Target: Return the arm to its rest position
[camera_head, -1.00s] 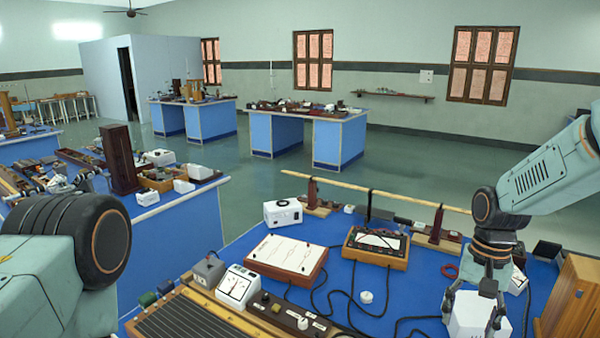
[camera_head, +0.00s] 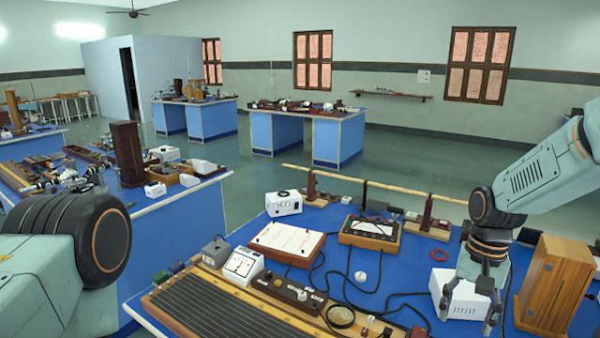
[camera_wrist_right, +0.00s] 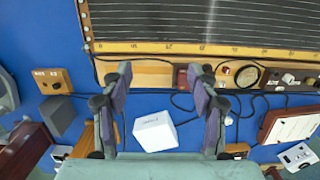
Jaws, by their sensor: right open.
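My right arm (camera_head: 545,180) comes in from the right in the head view, bent at a dark joint with the forearm hanging down. My right gripper (camera_head: 468,303) points down over the near blue bench (camera_head: 240,240), in front of a white box (camera_head: 462,296). In the right wrist view the gripper (camera_wrist_right: 166,78) has its two fingers wide apart with nothing held. The white box (camera_wrist_right: 155,131) shows between them, below and apart as far as I can tell.
A wooden box (camera_head: 553,285) stands right of the gripper. A long wire board (camera_head: 225,305), a meter (camera_head: 242,264), a white-topped board (camera_head: 287,242) and loose cables crowd the bench. Another blue bench (camera_head: 170,225) stands left. Open floor (camera_head: 250,185) lies beyond.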

